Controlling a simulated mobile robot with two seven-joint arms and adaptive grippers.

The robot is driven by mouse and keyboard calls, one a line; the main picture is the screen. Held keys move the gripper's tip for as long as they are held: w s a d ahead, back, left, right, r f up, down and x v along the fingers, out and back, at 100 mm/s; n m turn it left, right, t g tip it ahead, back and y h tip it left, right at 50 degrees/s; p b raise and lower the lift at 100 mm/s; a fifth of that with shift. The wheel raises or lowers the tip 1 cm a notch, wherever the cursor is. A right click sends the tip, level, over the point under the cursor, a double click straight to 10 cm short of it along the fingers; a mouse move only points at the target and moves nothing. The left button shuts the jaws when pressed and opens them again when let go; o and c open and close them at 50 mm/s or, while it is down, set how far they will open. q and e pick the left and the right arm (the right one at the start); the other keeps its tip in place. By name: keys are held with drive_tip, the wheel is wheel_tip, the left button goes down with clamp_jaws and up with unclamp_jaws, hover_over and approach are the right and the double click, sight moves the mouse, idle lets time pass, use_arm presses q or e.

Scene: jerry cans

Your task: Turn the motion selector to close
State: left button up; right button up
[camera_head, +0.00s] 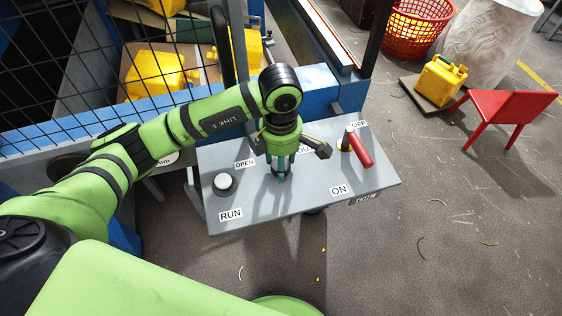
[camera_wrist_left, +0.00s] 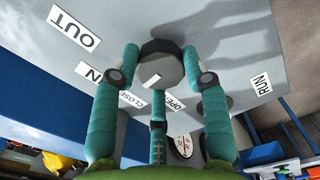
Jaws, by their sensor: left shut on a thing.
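The motion selector (camera_wrist_left: 161,66) is a round grey knob with a black collar and a small white mark, seen in the left wrist view. The mark sits on the knob's lower left side, roughly towards the CLOSE label (camera_wrist_left: 133,100). The OPEN label (camera_wrist_left: 172,103), IN label (camera_wrist_left: 92,72) and OUT label (camera_wrist_left: 75,28) lie around it. My left gripper (camera_head: 283,172) points down at the grey panel (camera_head: 300,197), its teal fingers (camera_wrist_left: 158,75) shut around the knob. In the head view the fingers hide the knob. My right gripper is not in view.
On the panel, a white RUN button (camera_head: 223,182) stands left of my gripper and a red lever (camera_head: 359,148) stands to its right, by the OFF and ON labels. A wire fence (camera_head: 75,65) is behind my arm. A red chair (camera_head: 508,110) and yellow can (camera_head: 440,80) stand far right.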

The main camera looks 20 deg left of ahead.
use_arm(q)
drive_tip(key=shift+a+f+n+b, duration=0.1)
drive_tip(key=shift+n+b, duration=0.65)
drive_tip(key=shift+n, duration=0.75)
drive_tip(key=shift+s, duration=0.1)
drive_tip(key=o, duration=1.1)
wheel_tip(320, 180, up, 12)
drive_tip(key=shift+r, duration=0.1)
